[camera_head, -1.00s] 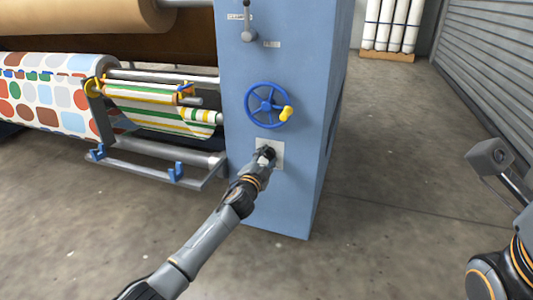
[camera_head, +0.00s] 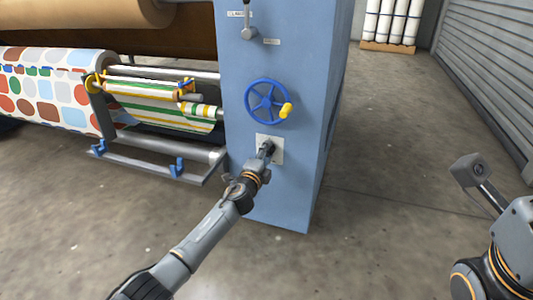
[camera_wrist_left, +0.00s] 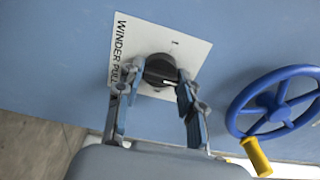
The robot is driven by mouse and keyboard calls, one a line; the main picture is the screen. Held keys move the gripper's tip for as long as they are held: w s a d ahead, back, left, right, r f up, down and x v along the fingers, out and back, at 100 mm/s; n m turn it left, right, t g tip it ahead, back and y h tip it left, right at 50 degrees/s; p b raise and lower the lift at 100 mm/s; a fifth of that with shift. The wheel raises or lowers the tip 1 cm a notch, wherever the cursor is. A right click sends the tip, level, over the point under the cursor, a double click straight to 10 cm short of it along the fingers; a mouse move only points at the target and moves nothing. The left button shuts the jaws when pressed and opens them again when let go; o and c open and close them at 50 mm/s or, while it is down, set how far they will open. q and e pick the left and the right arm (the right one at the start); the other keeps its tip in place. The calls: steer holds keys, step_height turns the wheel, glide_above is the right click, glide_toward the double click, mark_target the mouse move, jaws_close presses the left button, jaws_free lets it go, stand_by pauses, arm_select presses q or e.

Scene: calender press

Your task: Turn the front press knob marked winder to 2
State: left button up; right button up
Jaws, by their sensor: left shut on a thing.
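The winder knob (camera_wrist_left: 160,70) is black and round with a white pointer line, on a white plate (camera_wrist_left: 200,52) lettered "WINDER PULL" in the left wrist view. The plate's other marks are too small or hidden to read. In the head view the plate (camera_head: 278,149) sits low on the blue press column, below a handwheel. My left gripper (camera_wrist_left: 155,90) has its fingers on either side of the knob and is shut on it. In the head view the gripper (camera_head: 266,152) covers most of the knob. My right arm shows at the right edge; its fingers do not show.
A blue handwheel (camera_head: 268,103) with a yellow handle (camera_head: 286,110) is just above the plate. A grey lever (camera_head: 248,33) is higher on the column. A roller rack (camera_head: 160,163) stands to the left. The floor to the right is open.

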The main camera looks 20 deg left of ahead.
arm_select(q)
steer(key=shift+f, duration=0.1)
stand_by(0.3)
steer(key=o, duration=1)
steer(key=shift+o, duration=0.9)
steer(key=shift+s, duration=0.1)
steer(key=s, duration=1.2)
steer(key=shift+a, duration=0.2)
steer(key=shift+d, duration=0.1)
